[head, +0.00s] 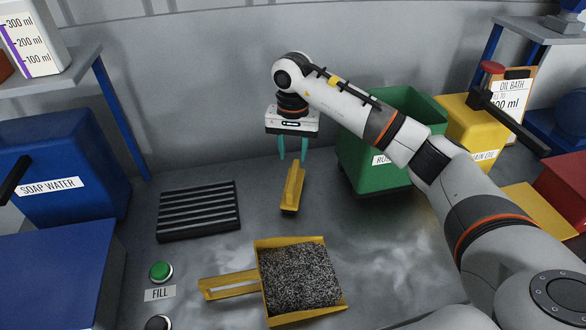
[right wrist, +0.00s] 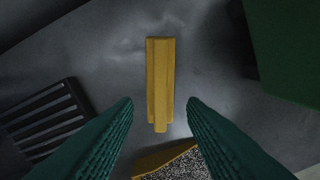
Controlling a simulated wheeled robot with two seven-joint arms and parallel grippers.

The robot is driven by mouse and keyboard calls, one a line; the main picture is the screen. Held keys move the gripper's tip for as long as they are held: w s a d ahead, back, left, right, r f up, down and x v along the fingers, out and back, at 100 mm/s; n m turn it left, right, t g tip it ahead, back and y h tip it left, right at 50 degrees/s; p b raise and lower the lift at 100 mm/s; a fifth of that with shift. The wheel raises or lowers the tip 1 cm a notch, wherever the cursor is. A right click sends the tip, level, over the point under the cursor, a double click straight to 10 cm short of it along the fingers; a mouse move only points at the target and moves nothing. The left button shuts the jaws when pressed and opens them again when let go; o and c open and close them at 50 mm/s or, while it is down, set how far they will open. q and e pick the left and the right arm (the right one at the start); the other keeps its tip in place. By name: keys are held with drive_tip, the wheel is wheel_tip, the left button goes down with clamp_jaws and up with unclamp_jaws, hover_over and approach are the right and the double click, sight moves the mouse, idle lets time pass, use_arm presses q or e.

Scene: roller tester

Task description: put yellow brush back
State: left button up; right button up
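The yellow brush (head: 292,188) lies on the grey table, between the black slatted rack and the green bin. It also shows in the right wrist view (right wrist: 160,80), below and between the fingers. My right gripper (head: 292,157) is open and empty above the brush, with its teal fingers pointing down, apart from it. The fingers also show in the right wrist view (right wrist: 160,105), spread wide. A yellow dustpan (head: 228,287) full of dark speckled grains lies at the front, its handle to the left. My left gripper is not in view.
The black slatted rack (head: 198,210) lies to the left. A green bin (head: 365,155) stands right of my right gripper. A blue soap water container (head: 60,185), a green FILL button (head: 161,271) and a yellow drain oil container (head: 475,130) stand around. Table right of the dustpan is clear.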

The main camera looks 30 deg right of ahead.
drive_tip(key=shift+r, duration=1.55)
idle(0.4)
